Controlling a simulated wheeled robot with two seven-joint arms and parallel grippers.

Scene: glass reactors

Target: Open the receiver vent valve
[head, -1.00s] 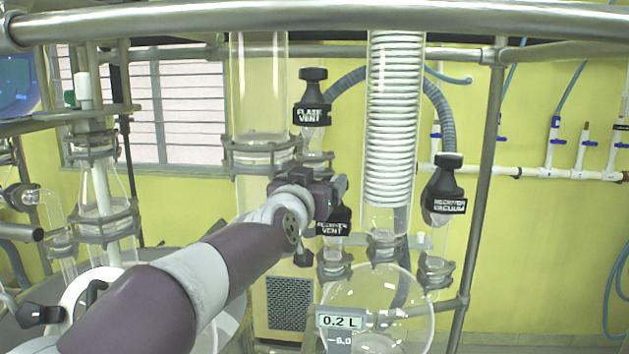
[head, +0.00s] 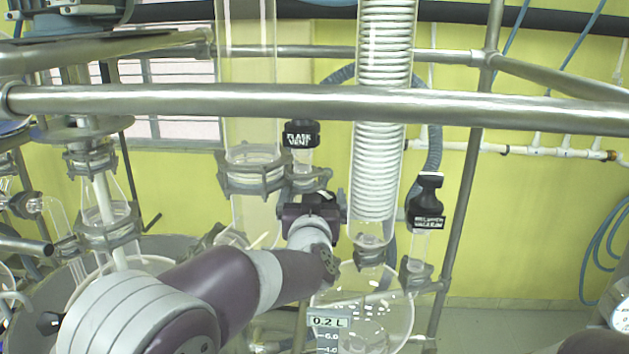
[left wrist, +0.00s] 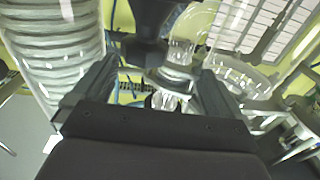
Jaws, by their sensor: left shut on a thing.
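My left gripper (head: 314,200) is at the receiver vent, just below the black flask vent valve (head: 300,135), and hides the receiver vent's label in the head view. In the left wrist view, a black valve handle (left wrist: 145,45) stands between the fingers of the left gripper (left wrist: 158,75), above a clear glass joint. Its label cannot be read there. The left gripper is shut on this handle, which by its place is the receiver vent valve. The glass receiver (head: 385,310) with its 0.2 L readout is below. My right gripper is not in view.
The black receiver vacuum valve (head: 426,200) stands to the right. The coiled condenser (head: 380,165) is close beside the gripper. A horizontal steel rail (head: 200,100) crosses in front of the glassware. A glass column (head: 250,130) stands to the left.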

